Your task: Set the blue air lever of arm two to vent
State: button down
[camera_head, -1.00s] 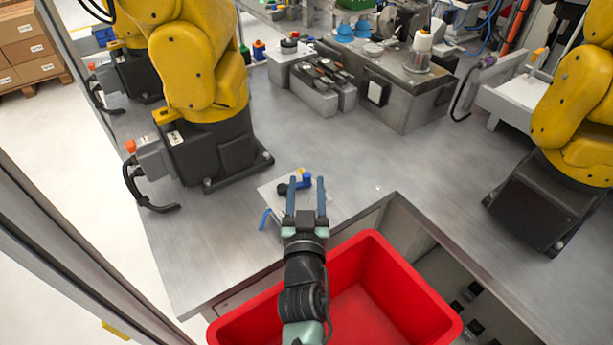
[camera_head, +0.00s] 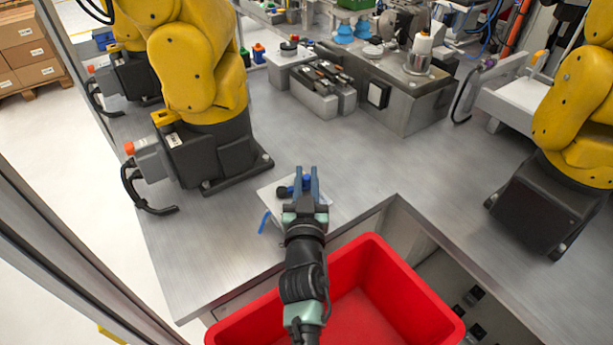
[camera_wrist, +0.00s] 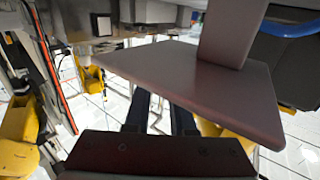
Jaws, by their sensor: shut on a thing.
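The blue air lever (camera_head: 306,184) sits on a small pale plate (camera_head: 266,192) on the bench, in front of the yellow arm at the left. A dark round knob (camera_head: 282,191) is just left of it. My gripper (camera_head: 307,172) reaches over the plate from the front, its two blue-grey fingers closed in on the lever. The fingers hide most of the lever, so its exact angle is hard to tell. In the wrist view a dark flat plate (camera_wrist: 190,85) with a post covers much of the picture, and the lever cannot be made out.
A red bin (camera_head: 368,312) stands below the bench front, beneath my arm. A blue hose (camera_head: 264,221) hangs at the plate's left. Yellow arms (camera_head: 200,70) stand on dark bases at left and right. The steel bench (camera_head: 340,150) behind the plate is clear.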

jog(key=shift+r, duration=0.1)
jog(key=p, duration=0.2)
jog(key=shift+w+a+r+y+p, duration=0.15)
jog(key=shift+r+y+p, duration=0.1)
jog(key=shift+y+p, duration=0.15)
jog(key=p, duration=0.2)
jog(key=shift+w+n+y+p, duration=0.1)
jog(key=shift+n+y+p, duration=0.2)
jog(key=shift+n, duration=0.1)
jog(key=shift+w+y+p, duration=0.1)
jog(key=shift+y+p, duration=0.2)
jog(key=shift+p, duration=0.95)
jog(key=shift+w+n+y+p, duration=0.1)
jog(key=shift+n+y+p, duration=0.2)
jog(key=shift+n+p, duration=0.15)
jog(key=shift+w+a+f+n+y+p, duration=0.15)
jog(key=shift+n+y+p, duration=0.2)
jog(key=shift+y+p, duration=0.35)
jog(key=shift+w+a+f+n+g+y+p, duration=0.15)
jog(key=shift+n+g+y+p, duration=0.2)
jog(key=shift+n+y, duration=0.35)
